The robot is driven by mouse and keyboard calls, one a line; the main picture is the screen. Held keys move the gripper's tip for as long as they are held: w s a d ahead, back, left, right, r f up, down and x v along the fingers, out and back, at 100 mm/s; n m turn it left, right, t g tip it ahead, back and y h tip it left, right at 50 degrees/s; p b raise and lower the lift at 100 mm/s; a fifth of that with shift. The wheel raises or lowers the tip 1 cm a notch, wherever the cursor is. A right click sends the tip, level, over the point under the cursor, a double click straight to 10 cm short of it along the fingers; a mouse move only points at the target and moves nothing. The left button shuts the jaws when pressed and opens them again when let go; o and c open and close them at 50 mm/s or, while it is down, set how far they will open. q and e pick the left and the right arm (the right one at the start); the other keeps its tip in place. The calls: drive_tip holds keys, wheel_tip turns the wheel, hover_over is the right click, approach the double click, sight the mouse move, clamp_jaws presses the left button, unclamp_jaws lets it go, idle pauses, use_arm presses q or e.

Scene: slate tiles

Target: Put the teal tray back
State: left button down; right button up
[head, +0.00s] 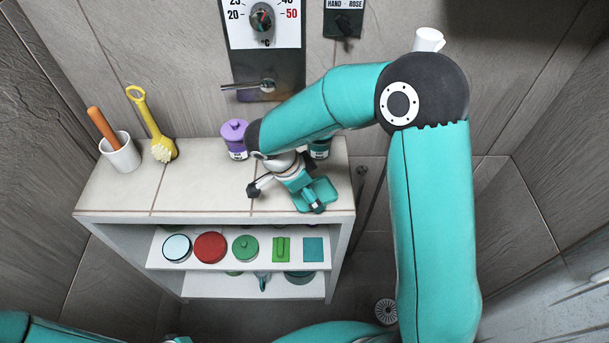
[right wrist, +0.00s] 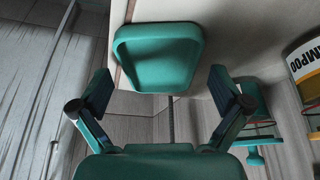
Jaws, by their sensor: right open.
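The teal tray (head: 320,190) lies on the top of the shelf unit near its front right corner. In the right wrist view the tray (right wrist: 158,58) is ahead of the fingers, near the shelf's edge, and looks empty. My right gripper (head: 286,200) is open just beside the tray, partly covering it in the head view. In the right wrist view its two fingers (right wrist: 162,90) are spread wide with nothing between them. I cannot tell whether a finger touches the tray. My left gripper does not show.
The shelf unit (head: 95,206) bears a white cup (head: 120,154), a yellow brush (head: 161,145) and a purple jar (head: 235,138). Several coloured pieces, including a teal square (head: 313,249), sit on the shelf below. A shampoo container (right wrist: 303,65) stands right of the gripper. A lever (head: 262,86) juts from the wall.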

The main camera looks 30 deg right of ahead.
drive_tip(key=b+v, duration=0.1)
drive_tip(key=v, duration=1.1)
drive_tip(key=shift+b, duration=0.3)
drive_tip(key=shift+r, duration=0.1)
